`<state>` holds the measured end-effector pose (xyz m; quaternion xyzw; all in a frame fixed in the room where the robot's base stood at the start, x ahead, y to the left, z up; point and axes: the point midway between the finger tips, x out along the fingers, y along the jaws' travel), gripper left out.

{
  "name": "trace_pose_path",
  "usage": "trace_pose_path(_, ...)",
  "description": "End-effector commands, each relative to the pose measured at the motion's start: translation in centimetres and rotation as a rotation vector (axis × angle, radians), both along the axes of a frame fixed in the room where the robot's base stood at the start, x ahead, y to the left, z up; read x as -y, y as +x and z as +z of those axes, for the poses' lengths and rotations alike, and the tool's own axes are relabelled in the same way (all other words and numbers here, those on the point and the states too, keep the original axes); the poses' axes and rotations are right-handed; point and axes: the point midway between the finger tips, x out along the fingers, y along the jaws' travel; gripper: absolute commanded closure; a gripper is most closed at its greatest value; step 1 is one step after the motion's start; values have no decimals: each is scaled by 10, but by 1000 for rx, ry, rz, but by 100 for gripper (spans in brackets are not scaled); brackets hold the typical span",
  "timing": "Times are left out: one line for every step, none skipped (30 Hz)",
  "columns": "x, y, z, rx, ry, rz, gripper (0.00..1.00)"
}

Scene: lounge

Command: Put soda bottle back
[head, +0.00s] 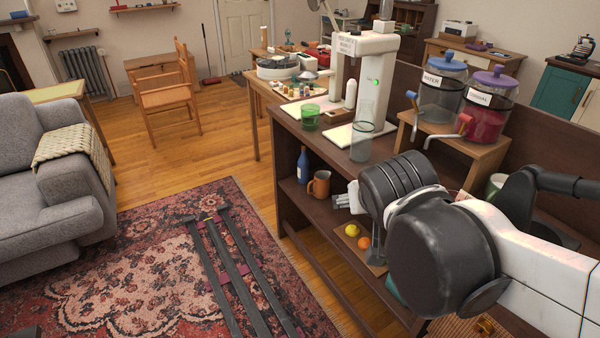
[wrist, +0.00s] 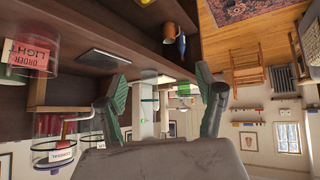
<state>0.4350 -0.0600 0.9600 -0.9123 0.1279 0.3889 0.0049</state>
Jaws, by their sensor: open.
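In the head view my wrist and arm hide most of the gripper, near the sideboard's front.
A green glass (head: 310,117) stands left of the machine. Water (head: 441,88) and cordial (head: 488,105) jars stand on a wooden riser (head: 455,140) to the right, taps jutting out. A blue bottle (head: 303,165) and orange mug (head: 319,184) are on the shelf below.

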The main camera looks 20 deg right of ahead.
Motion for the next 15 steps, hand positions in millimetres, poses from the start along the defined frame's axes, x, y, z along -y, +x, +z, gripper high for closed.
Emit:
trace_pose_path(-11,-14,-2,-30,20,37,32)
trace_pose_path(-17,-21,-3,-47,32,61,32)
trace_pose_path(-25,-30,-4,-68,46,91,32)
trace_pose_path(-31,-36,-4,-82,55,113,32)
trace_pose_path(-36,-41,-5,-94,65,133,32)
trace_pose_path(-42,-48,-5,-108,76,157,32)
trace_pose_path(-46,-52,-5,-117,84,175,32)
trace_pose_path(-50,-56,-6,-124,90,189,32)
trace_pose_path(-54,-60,-6,-131,97,204,32)
trace_pose_path(-56,-62,-6,-135,101,214,32)
trace_pose_path(-58,-64,-6,-139,105,222,32)
trace_pose_path(-59,-66,-6,-142,107,229,32)
trace_pose_path(-60,-66,-6,-144,108,232,32)
trace_pose_path(-60,-67,-6,-144,109,234,32)
trace_pose_path(-61,-67,-6,-145,109,235,32)
